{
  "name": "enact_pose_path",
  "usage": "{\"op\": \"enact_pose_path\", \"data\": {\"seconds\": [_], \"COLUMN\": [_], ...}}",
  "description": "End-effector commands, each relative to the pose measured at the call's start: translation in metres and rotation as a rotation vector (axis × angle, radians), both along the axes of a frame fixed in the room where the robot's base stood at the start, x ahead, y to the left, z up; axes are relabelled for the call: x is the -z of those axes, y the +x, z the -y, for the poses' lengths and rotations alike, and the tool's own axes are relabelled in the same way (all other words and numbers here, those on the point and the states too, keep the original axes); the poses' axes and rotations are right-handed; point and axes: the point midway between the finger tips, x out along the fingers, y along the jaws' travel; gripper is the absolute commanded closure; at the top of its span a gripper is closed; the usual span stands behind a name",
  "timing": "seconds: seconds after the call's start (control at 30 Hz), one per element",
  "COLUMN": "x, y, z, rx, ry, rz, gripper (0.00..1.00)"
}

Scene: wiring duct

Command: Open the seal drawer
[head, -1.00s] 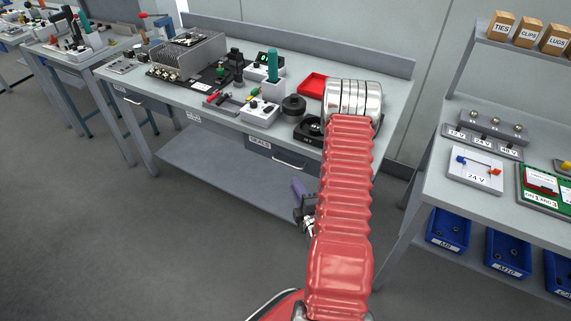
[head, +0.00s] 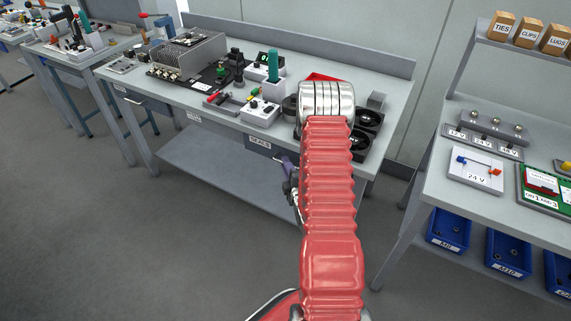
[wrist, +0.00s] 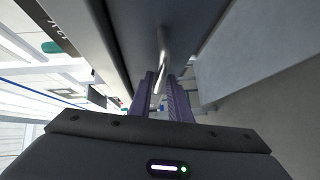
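The seal drawer (head: 259,143), with a dark front and a SEALS label, sits under the middle bench and looks shut. My arm hides its handle in the head view. In the wrist view the silver bar handle (wrist: 163,45) stands out from the drawer front (wrist: 197,22). My gripper (wrist: 164,82) has purple fingers, one on each side of the handle's near end. A narrow gap shows between them, and I cannot see them pressing on the bar. In the head view my gripper (head: 286,162) is just in front of the drawer, partly hidden by my arm.
The bench top (head: 187,93) above holds a finned metal unit (head: 188,58), a red tray (head: 318,77) and black round parts (head: 364,130). A shelf (head: 222,170) lies below. A second bench with blue bins (head: 449,228) stands to the right.

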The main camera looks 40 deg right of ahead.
Motion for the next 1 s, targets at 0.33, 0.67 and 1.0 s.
{"op": "enact_pose_path", "data": {"seconds": [0.33,0.67,1.0], "x": [0.0018,0.0020,0.0029], "y": [0.0137,0.0132,0.0128], "z": [0.0065,0.0064,0.0062], "rx": [0.000,0.000,0.001], "ry": [0.000,0.000,0.001], "rz": [0.000,0.000,-0.002], "gripper": [0.83,0.96,1.00]}}
